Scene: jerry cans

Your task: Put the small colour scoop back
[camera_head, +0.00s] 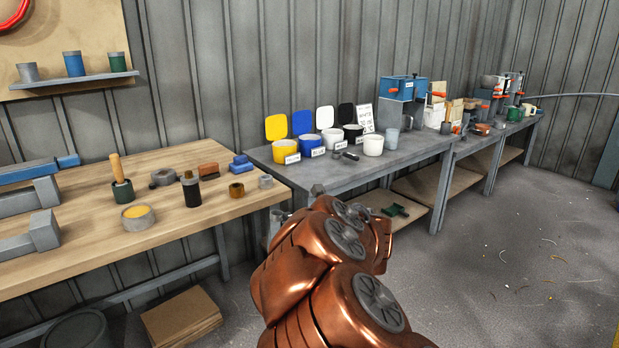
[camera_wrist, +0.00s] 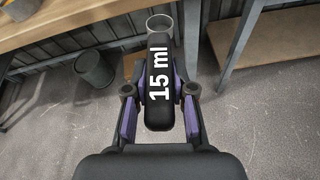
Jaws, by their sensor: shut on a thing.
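My gripper (camera_wrist: 160,100) is shut on the scoop (camera_wrist: 158,70) in the wrist view. The scoop has a black handle marked "15 ml" between the purple pads, and a pale round cup beyond the fingertips. In the head view my copper arm hides the gripper.
A bin (camera_wrist: 95,69) stands on the floor below. Machines (camera_head: 403,87) stand on benches farther right. The right floor is mostly open.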

